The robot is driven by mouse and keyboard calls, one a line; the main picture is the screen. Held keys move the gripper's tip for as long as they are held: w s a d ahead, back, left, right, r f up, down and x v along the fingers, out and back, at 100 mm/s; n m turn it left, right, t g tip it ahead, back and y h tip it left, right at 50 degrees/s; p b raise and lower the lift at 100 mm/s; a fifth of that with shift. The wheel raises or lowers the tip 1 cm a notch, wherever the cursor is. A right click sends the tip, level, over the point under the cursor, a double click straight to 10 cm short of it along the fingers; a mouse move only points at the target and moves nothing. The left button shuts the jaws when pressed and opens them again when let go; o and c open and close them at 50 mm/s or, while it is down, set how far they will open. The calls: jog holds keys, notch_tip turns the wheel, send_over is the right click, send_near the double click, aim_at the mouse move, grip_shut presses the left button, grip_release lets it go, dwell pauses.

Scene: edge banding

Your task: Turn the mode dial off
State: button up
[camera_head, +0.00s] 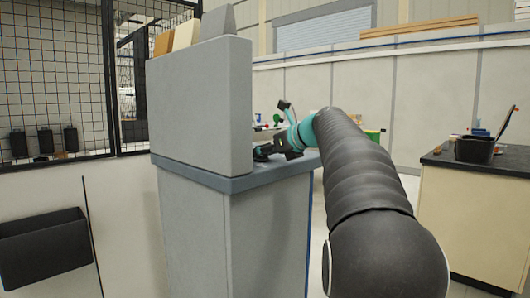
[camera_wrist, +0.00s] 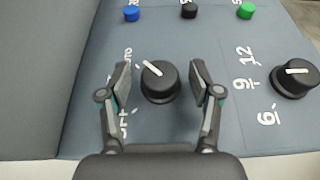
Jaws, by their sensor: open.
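The mode dial (camera_wrist: 159,83) is a round black knob with a white pointer line on the grey panel, in the wrist view. Its pointer is tilted to the upper left, toward white lettering partly hidden by my left finger. Lettering that seems to end in "FF" shows lower left of the dial. My gripper (camera_wrist: 160,78) is open, with one finger on each side of the dial and a visible gap to it. In the head view my gripper (camera_head: 282,146) is at the grey cabinet's top, and the dial cannot be made out there.
A second black dial (camera_wrist: 295,77) with numbers 6, 9 and 12 is to the right. Blue (camera_wrist: 131,13), black (camera_wrist: 189,11) and green (camera_wrist: 246,10) buttons line the panel's top. A tall grey housing (camera_head: 200,108) rises left of my gripper. A dark-topped counter (camera_head: 470,160) stands at right.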

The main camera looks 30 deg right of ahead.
jog(key=c, duration=1.1)
jog(key=shift+c, duration=0.3)
jog(key=shift+d+n+g+y, duration=0.1)
jog(key=shift+n+g+y, duration=0.2)
jog(key=shift+n+y, duration=0.1)
jog(key=n+y, duration=0.1)
jog(key=n+g+y, duration=0.1)
jog(key=shift+w+d+n+y, duration=0.1)
jog(key=shift+d+n+y, duration=0.1)
jog(key=shift+n+y, duration=0.15)
jog(key=shift+n+g+y, duration=1.05)
jog(key=shift+n+g, duration=0.1)
jog(key=shift+g, duration=0.05)
jog(key=shift+w+n+g+y, duration=0.1)
jog(key=shift+n+g+y, duration=0.6)
jog(key=shift+n+g, duration=0.15)
jog(key=o, duration=1.2)
jog(key=shift+c, duration=0.2)
